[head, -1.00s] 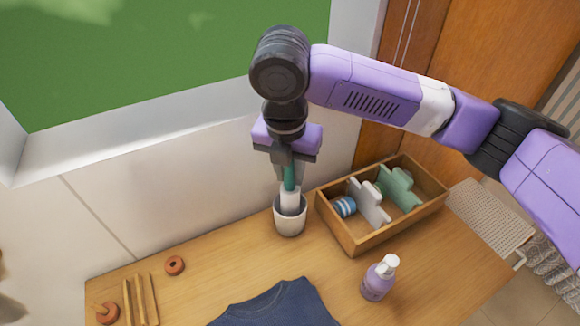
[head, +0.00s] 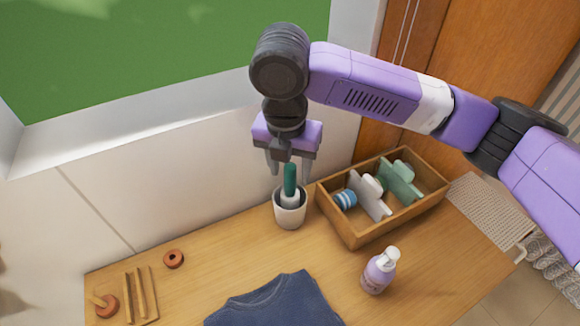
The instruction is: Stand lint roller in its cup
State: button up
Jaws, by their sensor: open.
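The lint roller, with a green handle (head: 290,179) and a white roll, stands roughly upright in the pale cup (head: 290,215) at the back of the table. The roll's lower part is hidden inside the cup. My gripper (head: 290,174) is open, its fingers apart on either side of the green handle and pointing down. Whether a finger still touches the handle is hard to tell, but gaps show on both sides.
A wooden box (head: 357,236) with dividers and several items stands right of the cup. A wooden rack (head: 140,297) and a reddish ring (head: 173,259) lie left. Behind is the wall.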

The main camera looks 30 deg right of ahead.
jog(key=r, duration=0.7)
jog(key=shift+s+a+r, duration=0.35)
jog(key=shift+s+a, duration=0.05)
dwell(0.5)
